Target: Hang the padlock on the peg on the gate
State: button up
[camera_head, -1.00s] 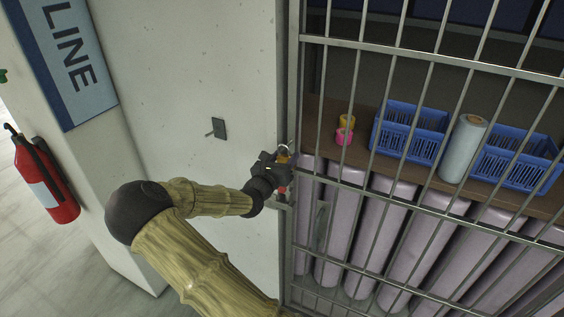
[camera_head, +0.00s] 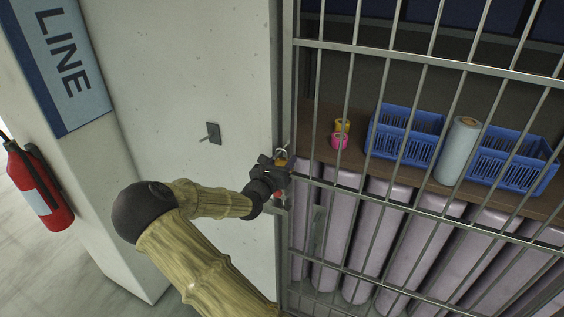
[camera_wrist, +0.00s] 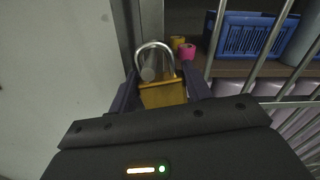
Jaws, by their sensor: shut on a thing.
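The padlock has a brass body (camera_wrist: 163,94) and a steel shackle, which points up in the wrist view. My gripper (camera_wrist: 163,88) is shut on the body, one finger on each side. A round grey peg end (camera_wrist: 148,74) shows inside the shackle's loop in the wrist view. I cannot tell whether the shackle is around the peg or only in line with it. My gripper hides the peg in the head view.
The barred gate (camera_head: 430,57) fills the right. Behind it are blue baskets (camera_head: 403,148), a pale roll (camera_head: 458,150) and yellow and pink rolls (camera_head: 339,141) on a shelf. A dark plate with a short stub (camera_head: 213,133) is on the wall. A fire extinguisher (camera_head: 38,185) hangs left.

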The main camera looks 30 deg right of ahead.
jog(key=o, duration=1.2)
jog(key=shift+s, duration=0.15)
jog(key=shift+a, duration=0.1)
jog(key=shift+a+f+b, duration=0.2)
jog(key=shift+a+b, duration=0.15)
jog(key=b+v, duration=0.1)
jog(key=v, duration=0.4)
jog(key=b+v, duration=0.2)
jog(key=v, duration=0.4)
jog(key=b+v, duration=0.1)
jog(key=v, duration=0.4)
jog(key=shift+s+r, duration=0.2)
jog(key=shift+s, duration=0.3)
